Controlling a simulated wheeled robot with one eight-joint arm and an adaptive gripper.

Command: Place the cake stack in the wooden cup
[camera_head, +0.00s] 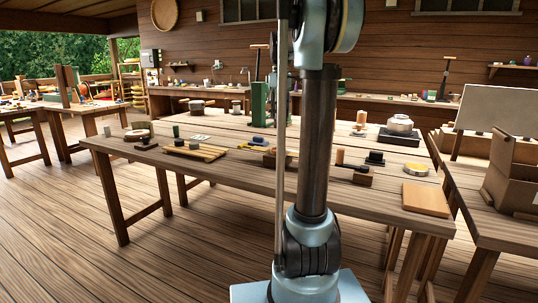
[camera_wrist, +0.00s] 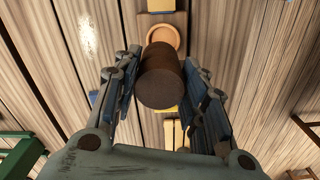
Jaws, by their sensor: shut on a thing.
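The cake stack (camera_wrist: 161,80) is a dark brown cylinder in the wrist view. My gripper (camera_wrist: 161,64) is shut on it, with one finger on each side. A round, light-brown open rim (camera_wrist: 164,31), which looks like the wooden cup, shows just past the far end of the stack. The stack hides the near part of this rim. I cannot tell the height between them. In the head view my arm stands in front of the middle of the table, and my gripper and the stack cannot be made out.
The long wooden table (camera_head: 225,178) carries small blocks and a slatted yellow board (camera_head: 195,151). An orange-brown board (camera_head: 425,199) lies near its right front corner. A black device with a round pale top (camera_head: 399,125) stands further back. Cardboard boxes (camera_head: 510,175) are on the right-hand table.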

